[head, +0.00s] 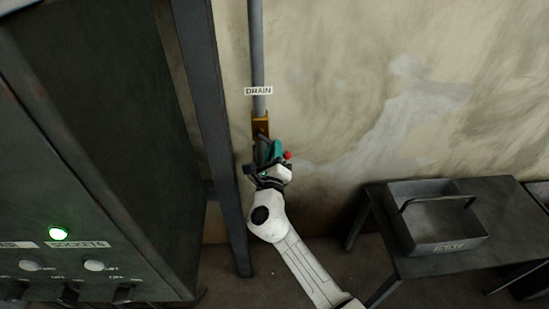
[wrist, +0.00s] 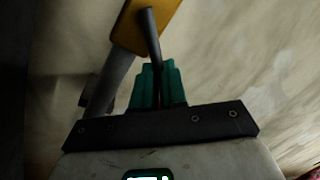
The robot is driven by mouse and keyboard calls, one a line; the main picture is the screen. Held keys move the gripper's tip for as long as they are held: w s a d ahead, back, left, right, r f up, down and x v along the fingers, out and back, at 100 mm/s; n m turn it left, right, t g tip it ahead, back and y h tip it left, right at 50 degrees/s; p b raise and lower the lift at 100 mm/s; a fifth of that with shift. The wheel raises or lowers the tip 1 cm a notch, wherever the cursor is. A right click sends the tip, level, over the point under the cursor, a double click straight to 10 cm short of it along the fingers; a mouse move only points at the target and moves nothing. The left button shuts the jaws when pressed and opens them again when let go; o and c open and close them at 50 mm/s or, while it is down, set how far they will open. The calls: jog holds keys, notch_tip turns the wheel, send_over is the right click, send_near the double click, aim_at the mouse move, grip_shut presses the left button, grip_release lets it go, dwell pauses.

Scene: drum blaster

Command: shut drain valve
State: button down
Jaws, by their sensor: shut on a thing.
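The drain valve has a yellow-brown body (head: 261,125) on a grey vertical pipe (head: 257,50), under a DRAIN label (head: 258,91). The body also shows at the top of the wrist view (wrist: 143,25). A dark lever (wrist: 151,38) runs from the body down between the teal fingers of my gripper (wrist: 158,82). My gripper (head: 277,150) is shut on this lever, just below the valve body in the head view. A red tip (head: 287,155) shows beside the fingers. The fingers hide part of the lever.
A dark cabinet (head: 80,120) with a green lamp (head: 58,233) and switches stands at the left. A dark upright post (head: 212,130) is close left of the pipe. A grey tray (head: 436,213) with a handle sits on a dark bench (head: 505,205) at the right. The wall right of the valve is clear.

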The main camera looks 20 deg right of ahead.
jog(key=r+n+p, duration=0.1)
jog(key=n+p, duration=0.1)
jog(key=n, duration=0.1)
jog(key=d+r+n+t+y+p, duration=0.1)
jog(key=n+p, duration=0.1)
jog(key=n, duration=0.2)
jog(key=r+n+y+p, duration=0.1)
jog(key=n+p, duration=0.1)
jog(key=n, duration=0.1)
jog(key=shift+s+d+r+n+t, duration=0.25)
jog(key=shift+d+r+n+t, duration=0.05)
jog(key=shift+r+n, duration=0.1)
jog(key=c, duration=1.2)
grip_release()
jog(key=v, duration=1)
jog(key=shift+s+f, duration=0.1)
jog(key=shift+s, duration=0.3)
